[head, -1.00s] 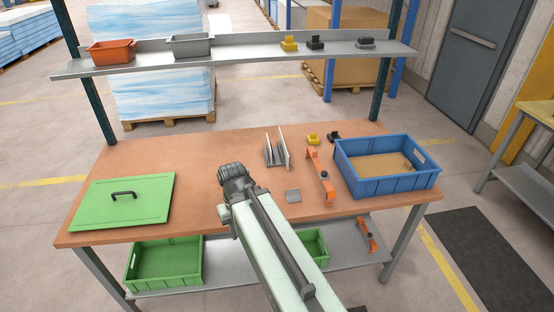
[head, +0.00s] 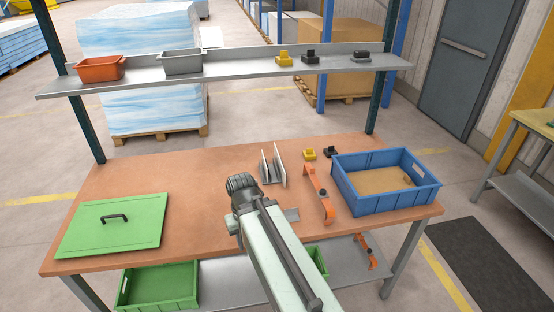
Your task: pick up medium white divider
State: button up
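White divider plates stand upright side by side on the orange-brown workbench (head: 180,190), just beyond my arm's end. The right plate (head: 280,165) looks tallest, and a narrower plate (head: 265,166) stands to its left. I cannot tell for sure which is the medium one. A small grey-white piece (head: 292,214) lies nearer, partly behind my arm. The dark end of my arm, with my gripper (head: 241,185), is over the bench, left of and nearer than the plates. It appears apart from them. The fingers are hidden, so their opening does not show.
An orange clamp-like part (head: 318,194) and a blue crate (head: 384,198) stand right of the plates. Yellow (head: 310,154) and black (head: 330,152) blocks sit behind. A shelf (head: 230,72) spans above. The bench's left middle is clear.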

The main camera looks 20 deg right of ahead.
aim_at(280, 168)
jog(key=i, duration=1.1)
jog(key=u, duration=0.05)
